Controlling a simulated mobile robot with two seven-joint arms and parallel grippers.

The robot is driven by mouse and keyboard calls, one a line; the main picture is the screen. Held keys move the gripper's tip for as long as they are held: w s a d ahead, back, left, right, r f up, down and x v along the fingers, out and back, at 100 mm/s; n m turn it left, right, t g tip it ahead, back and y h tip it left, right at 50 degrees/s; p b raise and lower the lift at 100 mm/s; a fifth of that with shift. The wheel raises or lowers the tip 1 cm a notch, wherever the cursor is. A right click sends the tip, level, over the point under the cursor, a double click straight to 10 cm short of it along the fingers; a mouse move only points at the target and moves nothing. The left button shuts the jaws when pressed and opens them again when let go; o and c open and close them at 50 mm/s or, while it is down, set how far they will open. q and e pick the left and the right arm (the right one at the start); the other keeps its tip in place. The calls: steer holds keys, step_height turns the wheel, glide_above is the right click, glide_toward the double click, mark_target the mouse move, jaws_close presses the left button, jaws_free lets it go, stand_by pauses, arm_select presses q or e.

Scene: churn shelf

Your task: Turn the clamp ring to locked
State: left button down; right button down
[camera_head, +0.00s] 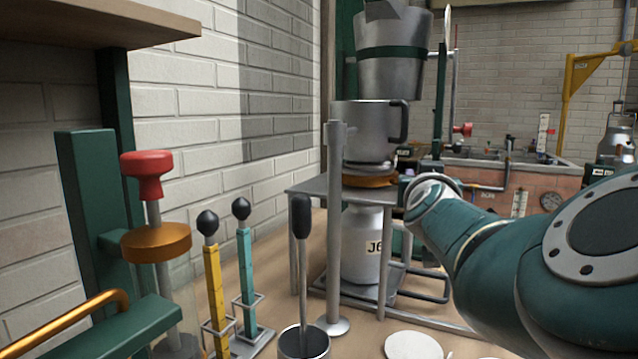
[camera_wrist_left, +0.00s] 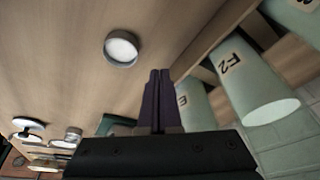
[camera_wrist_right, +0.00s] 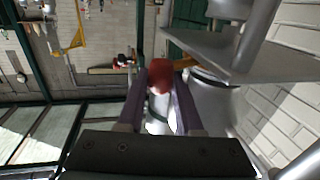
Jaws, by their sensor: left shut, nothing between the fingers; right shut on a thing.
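The copper-coloured clamp ring (camera_head: 366,181) sits under a steel pot (camera_head: 360,130) with a dark handle, at the stand's plate (camera_head: 318,186). A metal can (camera_head: 362,228) marked "J6" is below the plate. In the right wrist view, an orange part of the ring (camera_wrist_right: 184,63) shows beside a red knob (camera_wrist_right: 160,76). My right gripper (camera_wrist_right: 158,82) is shut on this knob. In the head view my right arm reaches the ring's right side and mostly hides the grip. I cannot tell the ring's lock position. My left gripper (camera_wrist_left: 159,74) is shut and empty, above a wooden surface.
A steel post (camera_head: 334,230) stands just in front of the stand. A red-handled plunger (camera_head: 147,175), yellow (camera_head: 215,290) and teal (camera_head: 247,270) levers, and a cup (camera_head: 304,342) holding a black-handled rod are to the left.

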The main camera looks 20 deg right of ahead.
stand_by(0.4)
arm_select(q)
steer(key=shift+a, duration=0.1)
arm_select(e)
steer(key=c, duration=0.6)
jaws_free()
steer(key=shift+a, duration=0.1)
steer(key=shift+o, duration=0.2)
arm_select(q)
steer(key=shift+a, duration=0.1)
